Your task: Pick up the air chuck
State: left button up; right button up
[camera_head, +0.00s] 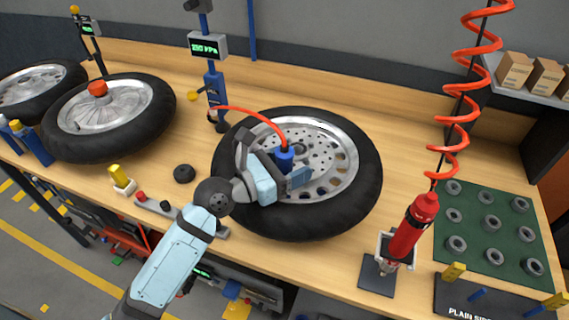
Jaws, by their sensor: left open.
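The air chuck (285,160) is a blue fitting with a red-orange cap, at the end of a curved orange hose (254,113). It shows over the middle wheel (355,208), near its hub. My left gripper (274,164) comes in from the lower left and is open, its fingers close around or beside the chuck. The palm hides part of the chuck and wheel, and I cannot tell whether the fingers touch it. My right gripper is not in view.
A blue pump post with a pressure display (208,46) stands behind the wheel. A second wheel (150,120) lies at left. Bare wood lies behind the wheel.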

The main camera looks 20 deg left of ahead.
pick_arm(q)
jog(key=c, duration=1.1)
